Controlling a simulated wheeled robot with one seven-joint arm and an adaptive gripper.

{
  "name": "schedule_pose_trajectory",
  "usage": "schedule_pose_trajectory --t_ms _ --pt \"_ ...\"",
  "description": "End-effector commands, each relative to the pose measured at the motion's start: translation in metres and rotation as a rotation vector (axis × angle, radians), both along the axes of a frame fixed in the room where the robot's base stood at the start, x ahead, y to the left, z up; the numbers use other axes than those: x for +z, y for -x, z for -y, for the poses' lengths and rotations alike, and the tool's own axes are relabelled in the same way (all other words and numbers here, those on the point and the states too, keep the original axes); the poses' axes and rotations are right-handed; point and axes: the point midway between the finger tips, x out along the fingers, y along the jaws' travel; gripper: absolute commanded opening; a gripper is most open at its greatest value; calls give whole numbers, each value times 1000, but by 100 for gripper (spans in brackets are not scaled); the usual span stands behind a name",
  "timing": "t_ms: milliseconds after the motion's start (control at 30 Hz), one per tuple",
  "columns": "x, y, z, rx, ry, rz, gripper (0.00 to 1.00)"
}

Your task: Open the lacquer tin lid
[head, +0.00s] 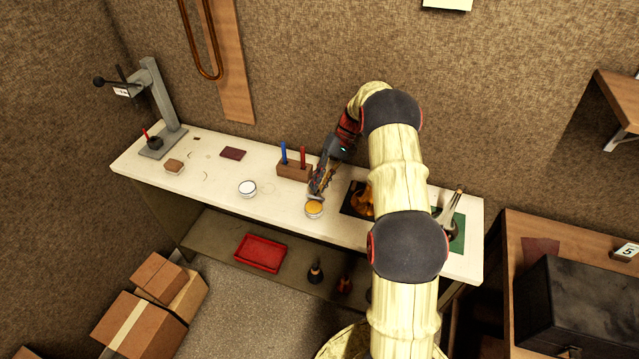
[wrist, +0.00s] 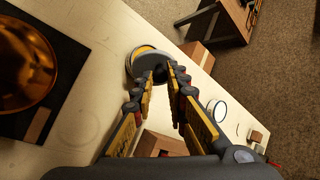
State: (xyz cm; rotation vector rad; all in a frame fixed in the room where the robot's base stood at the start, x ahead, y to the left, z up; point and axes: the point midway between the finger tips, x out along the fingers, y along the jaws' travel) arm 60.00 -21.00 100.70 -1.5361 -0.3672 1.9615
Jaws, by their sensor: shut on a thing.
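The lacquer tin (head: 314,211) stands near the front edge of the white bench, and its amber inside shows in the head view. In the wrist view the tin (wrist: 140,50) shows a yellow-amber crescent beside a grey lid (wrist: 151,61). The lid lies partly across the tin's mouth, apparently tilted; I cannot tell how far it is raised. My gripper (head: 316,194) is right at the tin's back side. In the wrist view my gripper (wrist: 163,70) is shut on the lid by a dark part at its edge. The fingertips partly hide that part.
A wooden block (head: 294,172) with blue and red upright tools stands close behind the tin. A white-topped round container (head: 247,188) is to the left. A brass piece (head: 362,199) on a dark mat lies to the right. The bench between tin and white container is clear.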

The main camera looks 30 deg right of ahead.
Motion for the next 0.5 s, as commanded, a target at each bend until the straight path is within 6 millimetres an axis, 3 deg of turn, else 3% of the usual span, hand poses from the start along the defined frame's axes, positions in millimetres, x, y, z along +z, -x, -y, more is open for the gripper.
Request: schedule_pose_trajectory --t_ms 333,367,500 --pt "0 -1 0 -1 -1 1 0" --pt "0 -1 0 -1 -1 1 15" --pt "0 -1 0 -1 -1 1 23"
